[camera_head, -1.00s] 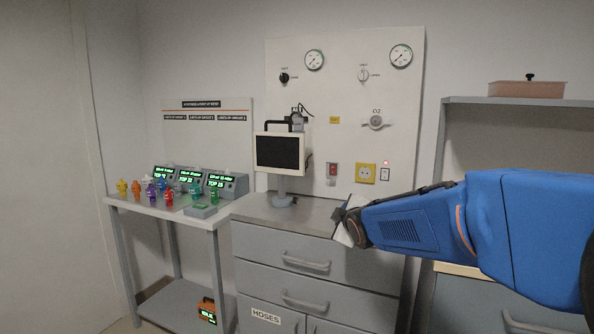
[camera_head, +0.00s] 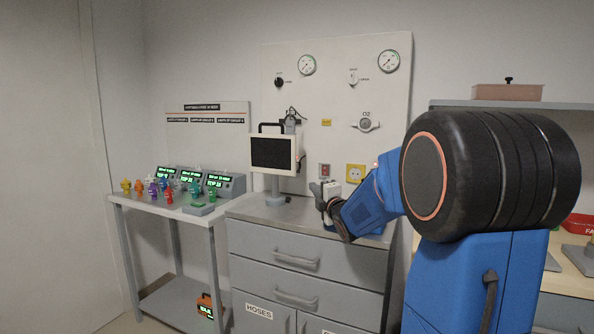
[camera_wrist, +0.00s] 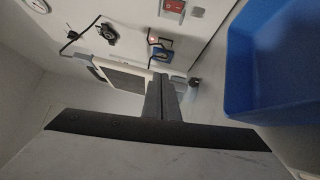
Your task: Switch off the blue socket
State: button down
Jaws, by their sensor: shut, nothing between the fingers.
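The blue socket (camera_wrist: 163,53) shows in the wrist view on the wall panel, just beyond my fingertips, with a dark cable by it. A small switch with a red light (camera_wrist: 152,40) sits beside it. In the head view I cannot see the blue socket; the monitor (camera_head: 274,153) seems to cover it, with a small red light showing at the monitor's right edge. My gripper (camera_head: 322,190) is shut and empty above the cabinet top, right of the monitor's stand. In the wrist view my gripper (camera_wrist: 163,80) points toward the panel, apparently clear of the socket.
A yellow socket (camera_head: 355,173) and a red switch (camera_head: 325,170) are on the panel to the right of the monitor. The monitor and its stand on the cabinet top (camera_head: 250,209) crowd the space left of my gripper. A table with coloured pieces stands further left.

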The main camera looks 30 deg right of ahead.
jog(key=shift+w, duration=0.1)
jog(key=w+d+r, duration=0.1)
jog(key=w+d, duration=0.1)
jog(key=w, duration=0.9)
jog(key=w+d+r, duration=0.1)
jog(key=w+d, duration=0.2)
jog(key=w, duration=0.8)
jog(key=shift+d, duration=0.25)
jog(key=shift+r, duration=0.1)
